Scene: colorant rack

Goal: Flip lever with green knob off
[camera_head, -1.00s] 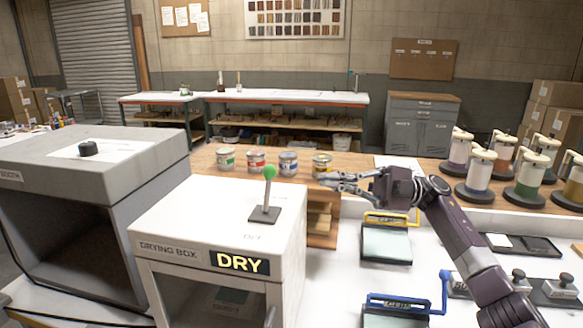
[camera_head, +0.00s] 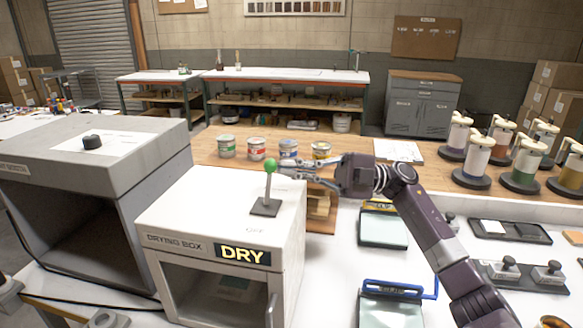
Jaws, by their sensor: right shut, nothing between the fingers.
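The lever (camera_head: 267,188) has a green knob (camera_head: 270,165) and a grey stem on a dark square base. It stands nearly upright on top of the white drying box (camera_head: 190,215), whose front sign (camera_head: 242,254) reads DRY in lit letters. My right gripper (camera_head: 284,170) comes in from the right, shut and empty. Its fingertips are right beside the green knob and stem. I cannot tell whether they touch.
A grey booth (camera_head: 95,160) stands left of the box. Several small paint cans (camera_head: 256,149) line the wooden surface behind. Glass-topped frames (camera_head: 383,230) lie on the white table to the right, and colorant canisters (camera_head: 473,158) stand at the far right.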

